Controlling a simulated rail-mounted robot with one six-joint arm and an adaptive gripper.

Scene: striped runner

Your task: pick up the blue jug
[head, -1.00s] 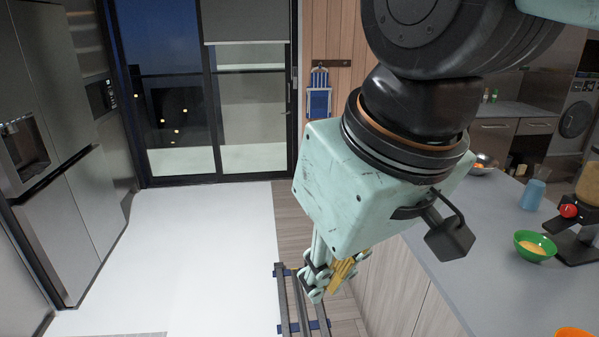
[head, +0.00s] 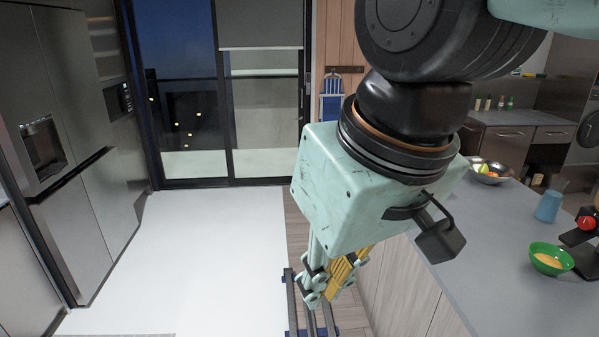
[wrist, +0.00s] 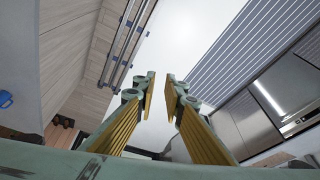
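The blue jug (head: 548,206) stands upright on the grey counter (head: 478,246) at the right of the head view. A blue object with a handle (wrist: 6,99), which looks like the same jug, shows at the left edge of the wrist view. My gripper (head: 322,290) hangs low beside the counter's left side, well apart from the jug. In the wrist view my gripper (wrist: 161,83) has its yellow-padded fingers apart with nothing between them.
A green bowl (head: 551,258) with yellow contents and a dispenser with a red knob (head: 587,223) stand near the jug. A metal fruit bowl (head: 490,173) is farther back. A fridge (head: 75,150) stands left. The white floor (head: 190,260) is clear.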

